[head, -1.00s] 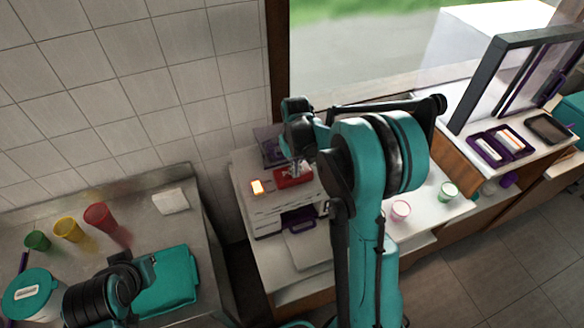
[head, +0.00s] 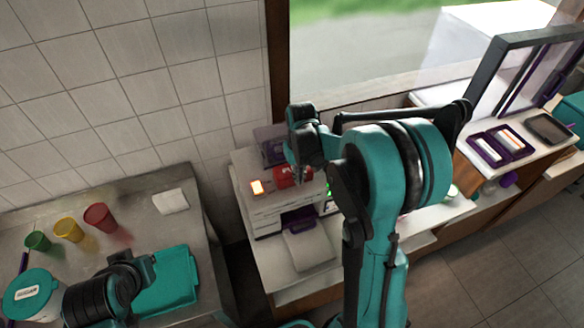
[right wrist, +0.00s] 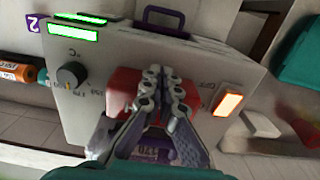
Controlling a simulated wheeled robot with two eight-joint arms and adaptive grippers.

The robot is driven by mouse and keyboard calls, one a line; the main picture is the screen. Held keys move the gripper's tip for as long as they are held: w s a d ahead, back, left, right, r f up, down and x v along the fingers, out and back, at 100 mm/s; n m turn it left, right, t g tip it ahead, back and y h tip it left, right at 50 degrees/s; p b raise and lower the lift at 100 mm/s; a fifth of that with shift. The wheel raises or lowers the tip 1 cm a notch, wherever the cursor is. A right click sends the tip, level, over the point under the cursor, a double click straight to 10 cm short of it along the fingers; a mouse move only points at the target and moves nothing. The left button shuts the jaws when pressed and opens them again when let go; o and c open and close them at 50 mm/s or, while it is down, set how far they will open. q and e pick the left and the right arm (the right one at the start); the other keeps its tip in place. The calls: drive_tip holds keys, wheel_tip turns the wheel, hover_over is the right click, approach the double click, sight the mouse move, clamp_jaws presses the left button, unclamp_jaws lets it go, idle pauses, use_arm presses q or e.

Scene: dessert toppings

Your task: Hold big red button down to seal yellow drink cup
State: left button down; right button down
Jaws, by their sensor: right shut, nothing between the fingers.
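The big red button (head: 283,179) sits on top of the white sealing machine (head: 262,222). In the right wrist view the red button (right wrist: 124,84) shows behind the fingers. My right gripper (head: 299,178) is shut and empty, with its fingertips pointing down at the button. It covers part of the button in the right wrist view (right wrist: 166,82). I cannot tell whether the fingertips touch or press it. A yellow cup (head: 69,230) stands on the left counter. No cup shows inside the machine. My left gripper (head: 140,265) is low at the left, its fingers unclear.
An orange-lit square (head: 257,187) is beside the button. A green cup (head: 38,241) and a red cup (head: 99,217) flank the yellow one. A teal tray (head: 170,282) and a sugar tub (head: 31,298) are nearby. My right arm hides much of the right counter.

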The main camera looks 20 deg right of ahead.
drive_tip(key=shift+r, duration=0.1)
wheel_tip(320, 180, up, 8)
drive_tip(key=s+p, duration=0.1)
drive_tip(key=p, duration=0.4)
idle(0.6)
drive_tip(key=s+a+f+t+b, duration=0.3)
drive_tip(key=s+f+b, duration=0.4)
drive_tip(key=f+b, duration=0.3)
drive_tip(key=s+a+f+t+b, duration=0.4)
drive_tip(key=s+f+b, duration=0.3)
drive_tip(key=b, duration=1.2)
wheel_tip(320, 180, down, 4)
drive_tip(key=shift+a+n, duration=0.3)
drive_tip(key=shift+a, duration=0.25)
